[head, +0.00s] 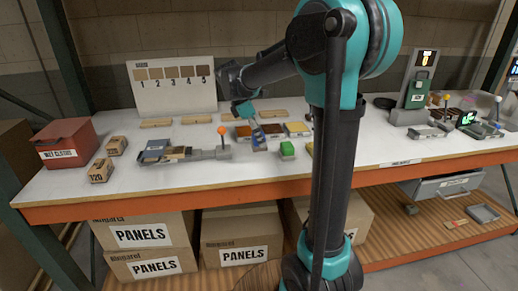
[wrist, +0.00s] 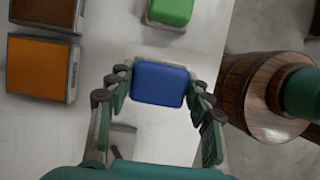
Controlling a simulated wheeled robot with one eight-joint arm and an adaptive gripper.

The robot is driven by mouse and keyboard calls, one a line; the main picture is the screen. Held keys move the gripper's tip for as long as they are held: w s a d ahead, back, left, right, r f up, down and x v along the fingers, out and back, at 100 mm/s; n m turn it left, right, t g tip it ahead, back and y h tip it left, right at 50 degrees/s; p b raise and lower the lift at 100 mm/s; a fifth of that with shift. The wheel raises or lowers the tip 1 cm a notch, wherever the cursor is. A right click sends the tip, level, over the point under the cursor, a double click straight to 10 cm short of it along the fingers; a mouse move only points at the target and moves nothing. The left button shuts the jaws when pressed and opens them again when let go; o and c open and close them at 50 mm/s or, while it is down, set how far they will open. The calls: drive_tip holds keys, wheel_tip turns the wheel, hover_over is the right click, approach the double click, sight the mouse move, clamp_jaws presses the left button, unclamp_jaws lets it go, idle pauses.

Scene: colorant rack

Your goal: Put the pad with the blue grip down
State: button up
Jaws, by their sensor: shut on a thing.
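The pad with the blue grip (wrist: 159,84) is between the fingers of my gripper (wrist: 159,92) in the wrist view. The fingers close on its two sides, and the pad's underside is hidden. In the head view my gripper (head: 256,134) is over the white bench top (head: 350,140), near its middle. I cannot tell whether the held pad touches the bench. A pad with a green grip (head: 287,149) stands on the bench just right of my gripper; it also shows at the top of the wrist view (wrist: 171,11).
Brown (wrist: 46,12) and orange (wrist: 38,68) blocks lie left of the held pad in the wrist view. A grey device (head: 210,154) stands left of my gripper. A red bin (head: 68,144) is at the left end. Bare bench shows along the front edge.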

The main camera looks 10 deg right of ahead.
sight(259, 148)
drive_tip(key=shift+f, duration=2.5)
drive_tip(key=shift+f, duration=0.1)
drive_tip(key=o, duration=1.1)
drive_tip(key=v, duration=1.2)
